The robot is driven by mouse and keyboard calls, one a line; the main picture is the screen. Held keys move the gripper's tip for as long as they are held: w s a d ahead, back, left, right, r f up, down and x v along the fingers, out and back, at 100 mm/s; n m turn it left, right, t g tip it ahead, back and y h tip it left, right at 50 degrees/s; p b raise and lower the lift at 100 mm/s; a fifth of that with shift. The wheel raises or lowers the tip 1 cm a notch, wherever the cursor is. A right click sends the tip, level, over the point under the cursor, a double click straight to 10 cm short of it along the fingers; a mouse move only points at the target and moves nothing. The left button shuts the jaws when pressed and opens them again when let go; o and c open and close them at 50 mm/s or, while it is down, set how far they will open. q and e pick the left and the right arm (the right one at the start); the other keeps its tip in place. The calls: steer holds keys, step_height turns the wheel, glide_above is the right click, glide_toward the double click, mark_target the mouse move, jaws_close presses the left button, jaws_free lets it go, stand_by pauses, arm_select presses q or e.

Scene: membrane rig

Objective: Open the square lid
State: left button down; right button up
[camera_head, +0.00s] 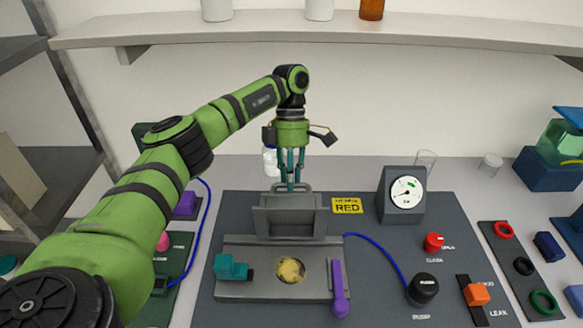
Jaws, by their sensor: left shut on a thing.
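The grey square lid (290,218) stands swung up at the back of its grey base block (262,290). A round yellowish, spotted disc (290,270) lies uncovered in the middle of the block. My left gripper (290,183) points down from above and is shut on the handle at the lid's top edge. Its fingertips partly cover the handle. My right gripper is not in view.
A teal block (231,267) and a purple lever (339,289) flank the disc. A gauge (404,195), yellow RED sign (347,206), black knob (422,288) and red knob (433,242) are to the right. A shelf (400,32) spans above.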

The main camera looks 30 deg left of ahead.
arm_select(q)
steer(key=shift+a+f, duration=0.15)
steer(key=shift+f, duration=0.45)
steer(key=c, duration=1.2)
jaws_free()
steer(key=shift+o, duration=0.5)
steer(key=shift+w+a+f, duration=0.15)
steer(key=shift+w+a, duration=0.05)
steer(key=shift+w, duration=0.3)
steer(key=shift+s+d+r, duration=0.1)
steer(key=shift+r, duration=0.15)
